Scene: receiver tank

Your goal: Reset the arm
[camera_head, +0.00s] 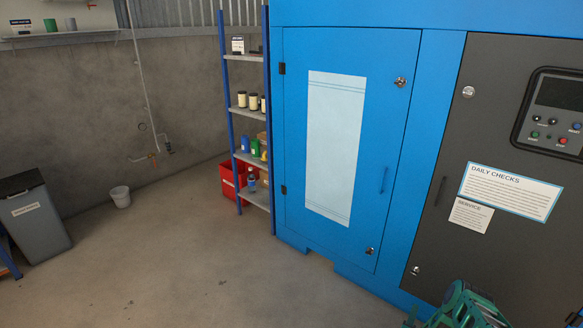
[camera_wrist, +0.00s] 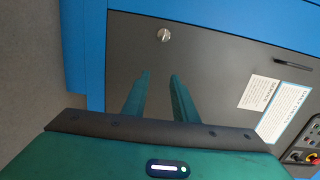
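My arm (camera_head: 465,308) shows as teal and dark parts at the bottom right edge of the head view, in front of the dark grey cabinet panel (camera_head: 440,215). Most of it is out of that view. In the wrist view, my gripper (camera_wrist: 160,76) has two teal fingers standing apart with nothing between them. They point towards the grey panel (camera_wrist: 215,70), below a round silver latch (camera_wrist: 164,35). I cannot tell the exact gap between fingertips and panel.
A blue cabinet door (camera_head: 385,130) is shut. A control box (camera_head: 555,115) and a "Daily Checks" sign (camera_head: 511,192) are on the grey panel. Shelves (camera_head: 247,110), a red crate (camera_head: 228,180), a bucket (camera_head: 121,196) and a bin (camera_head: 36,225) stand left. The floor (camera_head: 190,270) between is clear.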

